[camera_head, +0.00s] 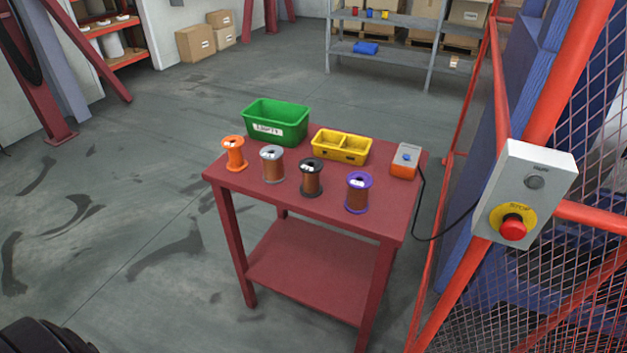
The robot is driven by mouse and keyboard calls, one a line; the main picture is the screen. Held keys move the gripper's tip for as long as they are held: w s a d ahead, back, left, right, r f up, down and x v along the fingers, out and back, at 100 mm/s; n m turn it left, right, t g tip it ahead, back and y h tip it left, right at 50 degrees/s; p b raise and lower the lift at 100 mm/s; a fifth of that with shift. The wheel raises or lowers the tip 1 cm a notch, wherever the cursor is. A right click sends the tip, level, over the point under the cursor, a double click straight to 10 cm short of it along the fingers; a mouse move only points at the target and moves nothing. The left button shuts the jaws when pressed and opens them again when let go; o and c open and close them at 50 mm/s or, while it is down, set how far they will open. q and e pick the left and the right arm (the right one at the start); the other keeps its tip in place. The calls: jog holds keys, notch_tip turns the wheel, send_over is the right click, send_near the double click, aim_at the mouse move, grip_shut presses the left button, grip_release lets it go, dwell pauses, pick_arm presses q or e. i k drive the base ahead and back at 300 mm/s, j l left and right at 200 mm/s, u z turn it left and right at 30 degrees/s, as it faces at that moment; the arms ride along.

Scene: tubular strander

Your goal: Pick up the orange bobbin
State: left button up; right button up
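The orange bobbin (235,154) stands upright at the left end of the red table (300,213). It has orange flanges and copper-coloured wire, with a white label on top. To its right stand a grey bobbin (272,165), a black bobbin (311,178) and a purple bobbin (358,193), all upright in a row. Neither of my grippers shows in the head view. Nothing hides the orange bobbin.
A green bin (276,122) labelled EMPTY stands behind the orange bobbin. A yellow divided tray (341,146) and an orange-grey box (405,162) with a blue button are farther right. A red fence post (463,200) and a stop-button box (525,193) stand right.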

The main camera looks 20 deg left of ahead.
aim_at(233, 143)
jog(key=u, duration=1.3)
jog(key=i+j, duration=0.1)
